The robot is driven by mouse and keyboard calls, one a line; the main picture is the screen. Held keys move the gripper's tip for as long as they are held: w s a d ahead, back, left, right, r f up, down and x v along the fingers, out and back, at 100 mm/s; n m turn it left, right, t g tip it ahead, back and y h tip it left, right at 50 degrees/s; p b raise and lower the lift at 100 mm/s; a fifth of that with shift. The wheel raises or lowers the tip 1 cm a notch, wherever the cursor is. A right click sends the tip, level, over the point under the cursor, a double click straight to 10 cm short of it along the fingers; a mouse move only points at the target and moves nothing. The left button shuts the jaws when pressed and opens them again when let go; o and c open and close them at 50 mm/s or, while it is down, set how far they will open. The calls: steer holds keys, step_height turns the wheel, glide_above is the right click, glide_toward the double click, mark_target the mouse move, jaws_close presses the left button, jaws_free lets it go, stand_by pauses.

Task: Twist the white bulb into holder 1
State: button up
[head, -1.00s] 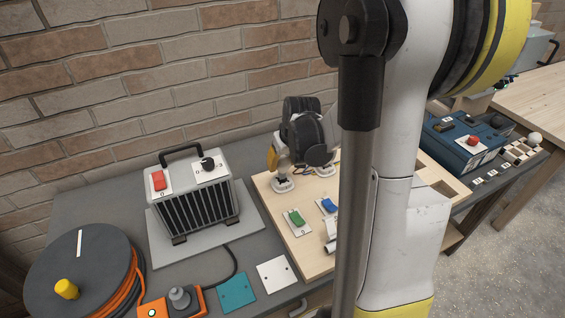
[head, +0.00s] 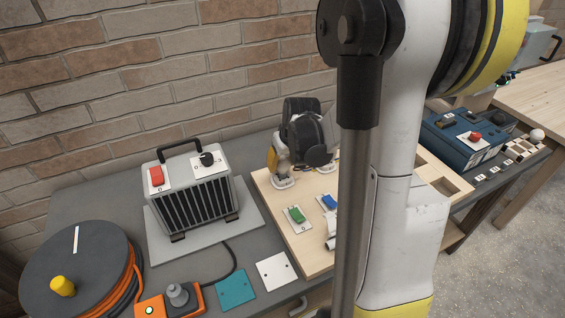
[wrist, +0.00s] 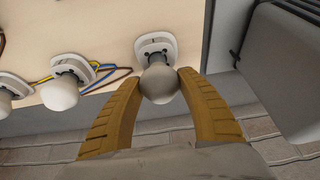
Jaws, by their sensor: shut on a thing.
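The white bulb (wrist: 159,84), greyish in the wrist view, sits between the two yellow fingers of my gripper (wrist: 160,82). The fingers touch it on both sides. Its base is lined up with a white round holder (wrist: 155,46) on the wooden board; I cannot tell how deep it sits. No number on the holder can be read. In the head view my gripper (head: 275,160) points down over a holder (head: 283,183) at the board's back left corner, and the bulb is hidden there.
Two other white bulbs (wrist: 60,94) (wrist: 5,102) stand in holders beside it, with coloured wires. The board (head: 290,240) carries green (head: 296,215) and blue (head: 329,202) switches. A grey heater (head: 195,195) stands left, a cable reel (head: 75,265) front left. The brick wall is close behind.

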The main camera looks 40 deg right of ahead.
steer(key=shift+f+b, duration=0.6)
steer(key=shift+f, duration=0.15)
steer(key=shift+n+y, duration=0.5)
steer(key=shift+n, duration=1.2)
steer(key=shift+y+b, duration=0.3)
steer(key=n+y, duration=0.1)
steer(key=n, duration=0.2)
steer(key=o, duration=0.9)
steer(key=shift+o, duration=0.2)
